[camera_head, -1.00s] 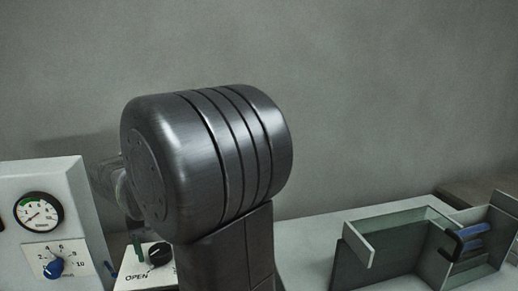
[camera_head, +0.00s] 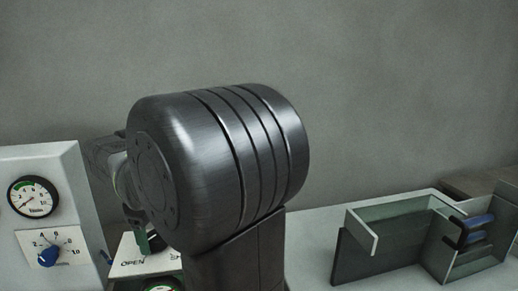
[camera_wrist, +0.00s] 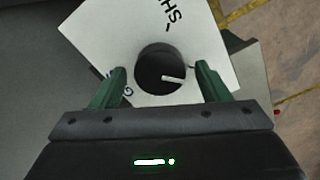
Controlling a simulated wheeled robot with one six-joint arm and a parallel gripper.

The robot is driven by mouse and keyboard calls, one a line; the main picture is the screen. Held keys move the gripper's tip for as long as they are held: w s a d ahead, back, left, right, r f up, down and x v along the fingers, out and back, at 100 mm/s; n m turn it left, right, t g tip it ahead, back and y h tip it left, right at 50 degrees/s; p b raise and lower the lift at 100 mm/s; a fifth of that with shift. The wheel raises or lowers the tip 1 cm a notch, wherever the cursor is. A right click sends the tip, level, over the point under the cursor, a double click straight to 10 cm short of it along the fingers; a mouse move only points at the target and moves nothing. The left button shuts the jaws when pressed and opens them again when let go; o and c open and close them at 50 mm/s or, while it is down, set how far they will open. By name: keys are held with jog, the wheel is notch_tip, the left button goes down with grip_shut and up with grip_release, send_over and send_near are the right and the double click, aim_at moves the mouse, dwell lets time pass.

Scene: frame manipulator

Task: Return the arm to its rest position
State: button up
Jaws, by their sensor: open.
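My gripper (camera_wrist: 160,68) is open, with its two dark green fingers apart and nothing held between them. In the wrist view a black round knob (camera_wrist: 150,78) with a white pointer shows between the fingertips, on a white lettered plate (camera_wrist: 102,38). I cannot tell whether the fingers touch the knob. In the head view my dark arm link fills the middle and hides most of the gripper. One green finger (camera_head: 143,242) shows at its lower left, above the white plate marked OPEN (camera_head: 128,268).
A white panel at left carries a pressure gauge (camera_head: 33,197) and a blue knob (camera_head: 48,256). At right stands an open grey-green tray (camera_head: 362,232) beside a rack with blue items (camera_head: 480,222). A plain grey wall (camera_head: 400,80) is behind; the space above is clear.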

jog(key=n+b, duration=0.3)
jog(key=n, duration=0.2)
dwell(0.6)
